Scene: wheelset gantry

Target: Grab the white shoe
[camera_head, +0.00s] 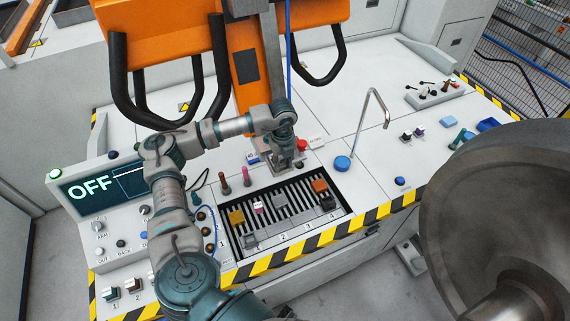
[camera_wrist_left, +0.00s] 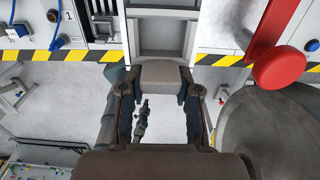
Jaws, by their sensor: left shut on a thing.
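My left gripper (camera_head: 286,160) reaches down beside the red button, at the back of the striped rack. In the left wrist view the two fingers of the left gripper (camera_wrist_left: 161,85) stand on either side of a pale grey-beige block, which I take to be the white shoe (camera_wrist_left: 160,74). The gripper is shut on it. The shoe is in front of a grey channel-shaped part (camera_wrist_left: 160,35), and I cannot tell whether they touch. In the head view the gripper largely hides the shoe. My right gripper is not in view.
The slotted rack (camera_head: 335,209) with numbered places holds a yellow block (camera_head: 236,217), a grey block (camera_head: 280,201) and an orange block (camera_head: 320,186). A red button (camera_head: 302,145) is close by. An orange column (camera_head: 243,65) stands behind. A large metal wheel (camera_head: 500,210) is at right.

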